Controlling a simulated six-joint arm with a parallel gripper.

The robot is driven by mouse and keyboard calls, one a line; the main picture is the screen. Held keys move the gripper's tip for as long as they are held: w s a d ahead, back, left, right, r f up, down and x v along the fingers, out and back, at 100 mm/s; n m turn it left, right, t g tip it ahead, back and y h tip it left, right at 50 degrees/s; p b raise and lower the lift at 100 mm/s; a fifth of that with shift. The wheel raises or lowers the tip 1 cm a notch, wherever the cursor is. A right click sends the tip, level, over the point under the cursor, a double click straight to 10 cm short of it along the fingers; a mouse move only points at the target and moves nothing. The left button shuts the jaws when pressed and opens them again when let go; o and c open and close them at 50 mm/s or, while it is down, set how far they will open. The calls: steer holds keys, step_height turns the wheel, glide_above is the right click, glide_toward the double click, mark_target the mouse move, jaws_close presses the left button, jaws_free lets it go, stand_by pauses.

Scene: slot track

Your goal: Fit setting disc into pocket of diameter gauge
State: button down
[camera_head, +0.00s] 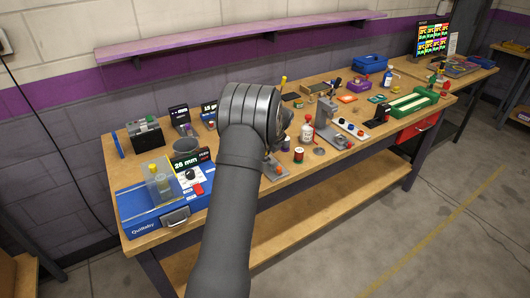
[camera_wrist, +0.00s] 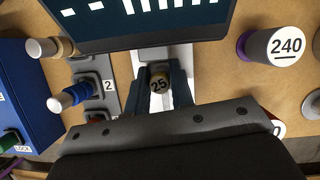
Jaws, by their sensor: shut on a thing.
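In the wrist view my gripper (camera_wrist: 160,82) is shut on a small round disc (camera_wrist: 159,86) marked 25, seen between the two dark fingers. A pale block (camera_wrist: 146,60) lies just beyond the fingertips, under the edge of a dark display (camera_wrist: 140,22) with white bars. I cannot tell whether the disc touches the block, and no pocket is clearly visible. In the head view my arm hides the gripper and disc. A display reading 26 mm (camera_head: 186,161) stands left of my arm; I cannot tell if it is the same one.
Left of the fingers, a grey plate (camera_wrist: 103,82) holds a blue-and-white peg (camera_wrist: 68,97). A blue case (camera_wrist: 20,85) is further left, and a purple cylinder marked 240 (camera_wrist: 279,46) is at right.

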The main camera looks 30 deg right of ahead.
steer(key=c, duration=1.3)
jaws_free()
steer(key=shift+f, duration=0.1)
steer(key=shift+o, duration=0.2)
steer(key=v, duration=1.2)
steer(key=shift+r, duration=0.25)
steer(key=shift+w+f, duration=0.1)
steer(key=x, duration=1.2)
steer(key=shift+f, duration=0.35)
step_height(320, 180, up, 3)
steer(key=shift+r, duration=0.55)
